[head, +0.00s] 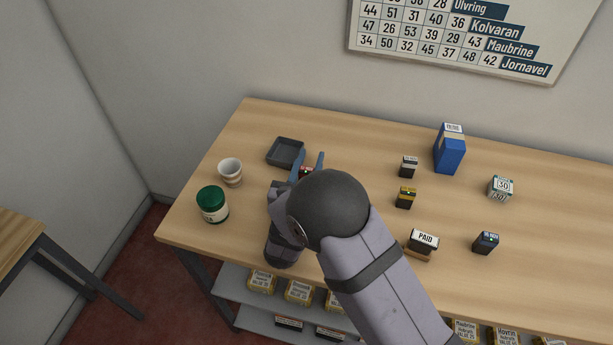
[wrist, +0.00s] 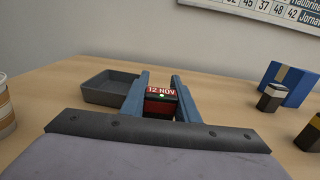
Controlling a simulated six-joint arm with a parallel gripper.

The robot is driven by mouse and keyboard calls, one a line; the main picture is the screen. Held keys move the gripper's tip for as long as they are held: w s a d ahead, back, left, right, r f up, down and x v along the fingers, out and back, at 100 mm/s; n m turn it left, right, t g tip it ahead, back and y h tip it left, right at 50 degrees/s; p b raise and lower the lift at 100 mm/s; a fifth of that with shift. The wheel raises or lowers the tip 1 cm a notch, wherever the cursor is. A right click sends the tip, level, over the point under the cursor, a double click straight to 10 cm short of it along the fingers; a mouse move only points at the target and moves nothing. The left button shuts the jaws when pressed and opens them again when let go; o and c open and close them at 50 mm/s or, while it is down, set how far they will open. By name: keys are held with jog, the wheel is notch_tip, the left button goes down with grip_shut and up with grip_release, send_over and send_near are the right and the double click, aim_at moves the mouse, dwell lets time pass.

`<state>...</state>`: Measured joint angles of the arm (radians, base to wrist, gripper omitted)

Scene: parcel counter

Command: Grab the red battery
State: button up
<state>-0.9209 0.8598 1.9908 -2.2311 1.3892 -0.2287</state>
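The red battery (wrist: 159,106) stands on the table between the two blue fingers of my gripper (wrist: 160,84) in the wrist view. It has a dark top, a red label reading "12 NOV" and a small green light. The fingers reach along both sides of it and look spread open. I cannot tell whether either finger touches it. In the head view my gripper (head: 308,164) is low over the table, and only a small part of the battery (head: 306,171) shows; my arm hides the rest.
A dark tray (head: 271,152) lies just behind and left of my gripper. A cup (head: 230,173) and green-lidded jar (head: 212,205) stand left. Other batteries (head: 405,198), a blue box (head: 450,150), a PAID stamp (head: 421,246) and a date cube (head: 500,187) stand right.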

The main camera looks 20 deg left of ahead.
jog(key=shift+r, duration=0.15)
notch_tip(320, 180, up, 10)
jog(key=b, duration=0.1)
dwell(0.8)
